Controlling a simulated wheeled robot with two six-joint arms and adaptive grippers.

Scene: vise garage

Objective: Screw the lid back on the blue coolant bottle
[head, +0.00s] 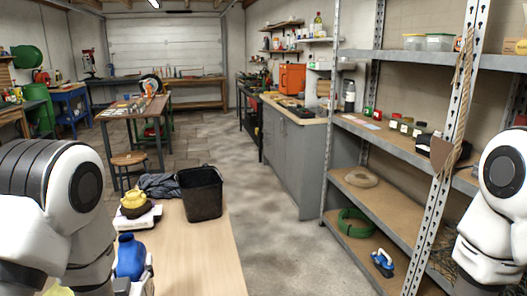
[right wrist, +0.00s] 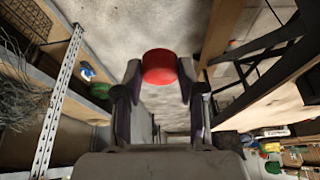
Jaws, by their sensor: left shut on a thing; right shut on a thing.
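The blue coolant bottle (head: 130,257) stands upright at the lower left of the head view, at the near end of the wooden table. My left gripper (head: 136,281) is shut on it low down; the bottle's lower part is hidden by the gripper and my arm. No lid shows on its top. In the right wrist view a round red lid (right wrist: 160,66) sits between the fingertips of my right gripper (right wrist: 160,78), which is shut on it. The lid is away from the bottle, which does not show in that view.
On the wooden table (head: 190,262), a yellow object (head: 135,204) sits on a white device (head: 140,219) behind the bottle. A black bin (head: 201,193) and dark cloth (head: 158,185) stand farther back. The table's right part is bare. Metal shelving (head: 395,148) stands at the right.

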